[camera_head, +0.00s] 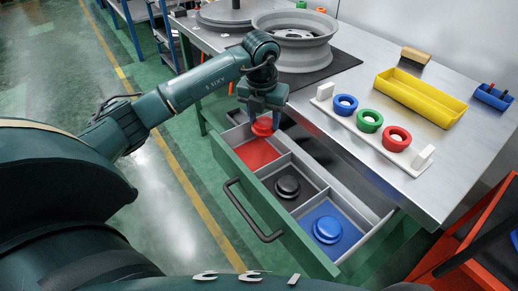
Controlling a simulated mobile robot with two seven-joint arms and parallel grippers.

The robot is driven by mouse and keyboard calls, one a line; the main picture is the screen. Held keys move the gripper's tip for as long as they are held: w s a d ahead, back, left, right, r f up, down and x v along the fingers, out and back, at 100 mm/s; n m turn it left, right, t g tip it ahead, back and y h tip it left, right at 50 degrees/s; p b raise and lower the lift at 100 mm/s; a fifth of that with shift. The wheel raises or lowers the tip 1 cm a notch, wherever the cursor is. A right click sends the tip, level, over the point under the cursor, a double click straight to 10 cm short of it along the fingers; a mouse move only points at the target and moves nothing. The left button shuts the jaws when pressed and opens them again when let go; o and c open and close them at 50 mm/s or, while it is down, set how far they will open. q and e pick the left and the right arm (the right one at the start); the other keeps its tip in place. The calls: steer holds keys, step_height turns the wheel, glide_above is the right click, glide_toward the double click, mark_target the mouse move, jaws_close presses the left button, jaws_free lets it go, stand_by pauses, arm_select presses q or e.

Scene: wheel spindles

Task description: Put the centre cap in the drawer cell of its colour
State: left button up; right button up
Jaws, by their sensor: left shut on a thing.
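My left gripper (263,112) points down over the open drawer (222,154). It is shut on a red centre cap (262,127). The cap is at the far end of the red cell (259,153); I cannot tell whether it touches the cell floor. The black cell (304,195) beside it holds a black cap (287,186). The blue cell (347,237) nearest me holds a blue cap (327,229). My right gripper is not in view.
On the table, a white rack (352,127) holds blue, green and red rings. A wheel rim (295,38) stands on a dark mat behind. A yellow tray (420,97) and a small blue bin (493,96) are at the right. The drawer handle (253,212) sticks out in front.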

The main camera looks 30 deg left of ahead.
mark_target(263, 125)
arm_select(q)
step_height(263, 125, down, 8)
steer(key=shift+r+b, duration=0.1)
steer(key=shift+b, duration=0.3)
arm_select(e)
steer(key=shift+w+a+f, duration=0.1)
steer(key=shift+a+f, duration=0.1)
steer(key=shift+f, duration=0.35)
arm_select(q)
steer(key=shift+f, duration=0.2)
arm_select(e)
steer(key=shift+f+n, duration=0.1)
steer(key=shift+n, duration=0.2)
arm_select(q)
steer(key=o, duration=1)
steer(key=shift+c, duration=0.2)
steer(key=shift+r, duration=0.55)
steer(key=r, duration=0.3)
steer(key=s+r+p, duration=0.1)
steer(key=r, duration=0.6)
steer(key=shift+s+d+r, duration=0.1)
steer(key=shift+s+r, duration=0.05)
steer(key=shift+r, duration=0.05)
steer(key=shift+s+r, duration=0.1)
steer(key=shift+r, duration=0.25)
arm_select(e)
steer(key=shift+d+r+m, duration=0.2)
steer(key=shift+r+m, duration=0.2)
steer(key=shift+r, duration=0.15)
